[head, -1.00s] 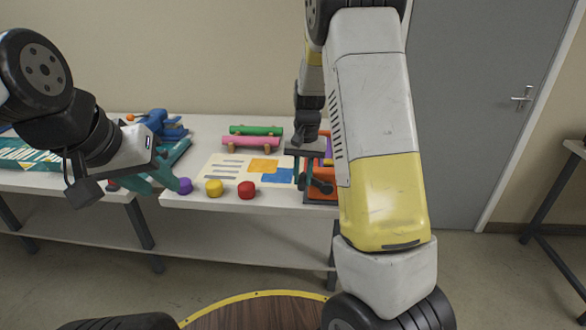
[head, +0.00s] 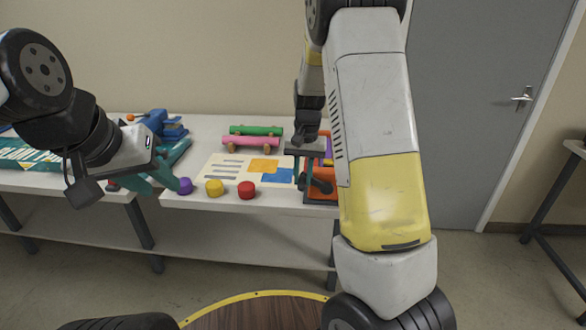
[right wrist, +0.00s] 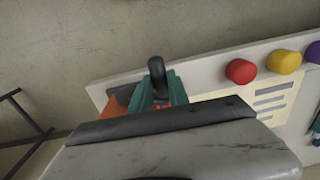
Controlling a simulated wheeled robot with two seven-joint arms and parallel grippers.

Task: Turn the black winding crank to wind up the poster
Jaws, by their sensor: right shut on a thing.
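The poster (head: 220,172) lies flat on the table, with grey lines and orange and blue blocks. Its right end reaches the orange winding device (head: 320,196). The black winding crank (head: 321,184) shows at the device's front, partly behind my right arm. In the right wrist view, the crank's black handle (right wrist: 157,72) stands between the teal fingers of my right gripper (right wrist: 160,90), which is shut on it.
Purple (head: 185,186), yellow (head: 214,188) and red (head: 247,190) round pieces line the table's front edge. Green (head: 255,130) and pink (head: 250,141) rolls lie behind the poster. A blue object (head: 165,125) stands at the back left.

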